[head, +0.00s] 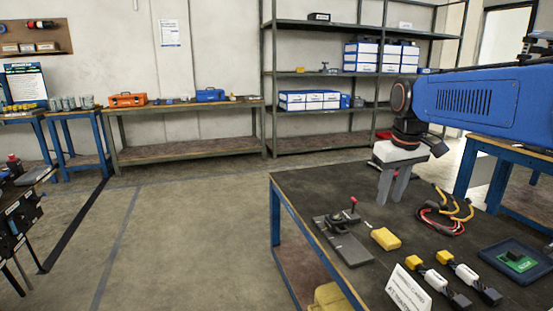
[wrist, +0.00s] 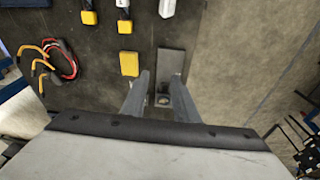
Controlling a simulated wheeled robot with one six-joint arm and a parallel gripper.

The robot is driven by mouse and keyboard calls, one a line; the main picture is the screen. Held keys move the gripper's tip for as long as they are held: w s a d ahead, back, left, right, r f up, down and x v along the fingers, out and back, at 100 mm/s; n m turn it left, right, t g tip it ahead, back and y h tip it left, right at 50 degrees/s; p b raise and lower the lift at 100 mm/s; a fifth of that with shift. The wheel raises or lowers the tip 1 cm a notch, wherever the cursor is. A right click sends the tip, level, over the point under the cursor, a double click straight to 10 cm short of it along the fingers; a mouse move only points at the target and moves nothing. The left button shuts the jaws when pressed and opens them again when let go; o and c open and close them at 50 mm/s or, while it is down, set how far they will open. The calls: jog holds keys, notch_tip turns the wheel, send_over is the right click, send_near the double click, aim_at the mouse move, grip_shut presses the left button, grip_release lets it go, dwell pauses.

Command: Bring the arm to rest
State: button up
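My gripper (head: 391,187) hangs from the blue arm, pointing down over the dark top of the near workbench (head: 300,183). In the wrist view my gripper (wrist: 163,80) shows two grey fingers with a gap between them and nothing held. The grey fixture with a red-knobbed lever (head: 342,236) stands left of the gripper in the head view. In the wrist view the fixture's plate (wrist: 171,62) shows between and beyond the fingertips. The fingers look apart from everything on the bench.
A yellow block (head: 385,238), a cable bundle (head: 447,212), several yellow-ended connectors (head: 427,275), a white sign card (head: 408,290) and a blue tray with a green board (head: 517,262) lie on the bench. Open floor (head: 180,235) lies to the left. Shelves (head: 345,107) stand behind.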

jog(key=s+f+m+t, duration=0.1)
jog(key=s+f, duration=0.6)
jog(key=s, duration=0.5)
jog(key=s+f+m+t, duration=0.1)
jog(key=s+f, duration=0.7)
jog(key=s, duration=0.4)
jog(key=shift+s+f+m, duration=0.3)
jog(key=shift+m, duration=0.1)
